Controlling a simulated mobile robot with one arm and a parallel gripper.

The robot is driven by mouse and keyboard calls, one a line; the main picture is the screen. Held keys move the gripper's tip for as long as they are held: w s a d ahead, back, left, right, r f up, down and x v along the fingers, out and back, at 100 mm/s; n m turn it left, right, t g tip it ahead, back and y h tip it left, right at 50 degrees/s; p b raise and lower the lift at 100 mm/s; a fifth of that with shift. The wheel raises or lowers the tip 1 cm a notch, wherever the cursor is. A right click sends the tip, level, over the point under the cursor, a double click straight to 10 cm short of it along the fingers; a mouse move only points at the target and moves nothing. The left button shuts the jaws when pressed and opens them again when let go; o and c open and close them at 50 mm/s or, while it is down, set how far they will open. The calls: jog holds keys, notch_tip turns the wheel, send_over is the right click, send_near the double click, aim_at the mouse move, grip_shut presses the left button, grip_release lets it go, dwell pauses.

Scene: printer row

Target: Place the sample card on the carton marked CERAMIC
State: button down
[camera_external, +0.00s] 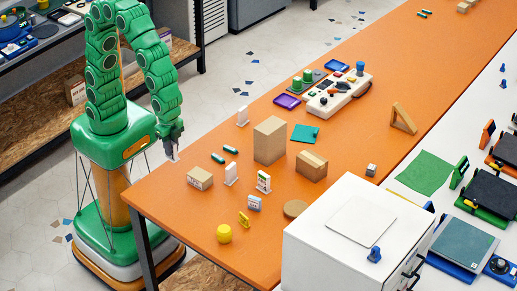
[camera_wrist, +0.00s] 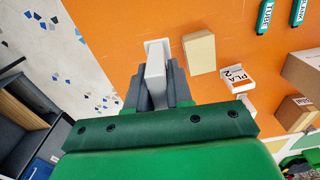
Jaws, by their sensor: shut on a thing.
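My gripper (camera_external: 173,153) is shut on a white sample card (camera_wrist: 156,68), with a finger on each side. The card's printed face does not show; only a small white part of it shows below the gripper in the external view (camera_external: 175,158). My gripper is at the left edge of the orange table. A small tan carton (camera_external: 200,178) stands on the table to its lower right. A tall carton (camera_external: 270,140) and a wider carton (camera_external: 312,165) stand farther right. I cannot read CERAMIC on any carton.
White upright cards (camera_external: 231,174) stand among the cartons; one in the wrist view reads PLA 2 (camera_wrist: 237,79). Two dark green tubes (camera_external: 217,158) lie behind the small carton. A yellow cylinder (camera_external: 224,233) and a white printer (camera_external: 340,250) are nearer the front.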

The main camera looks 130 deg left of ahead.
jog(key=w+a+r, duration=0.1)
jog(key=a+r, duration=0.4)
jog(key=a, duration=0.5)
jog(key=w+a+r+n, duration=0.1)
jog(key=a+r, duration=0.4)
jog(key=a, duration=0.4)
jog(key=w+a+r, duration=0.2)
jog(key=a+r, duration=0.3)
jog(key=a, duration=0.5)
send_near(270, 125)
jog(key=shift+s+d, duration=0.25)
jog(key=shift+s, duration=0.3)
jog(key=shift+w+a+f, duration=0.2)
jog(key=shift+w+f, duration=0.1)
jog(key=shift+f, duration=0.15)
jog(key=shift+w+a+f, duration=0.15)
jog(key=shift+w+f, duration=0.15)
jog(key=shift+f, duration=1.5)
jog(key=shift+f, duration=0.15)
jog(key=c, duration=1)
grip_release()
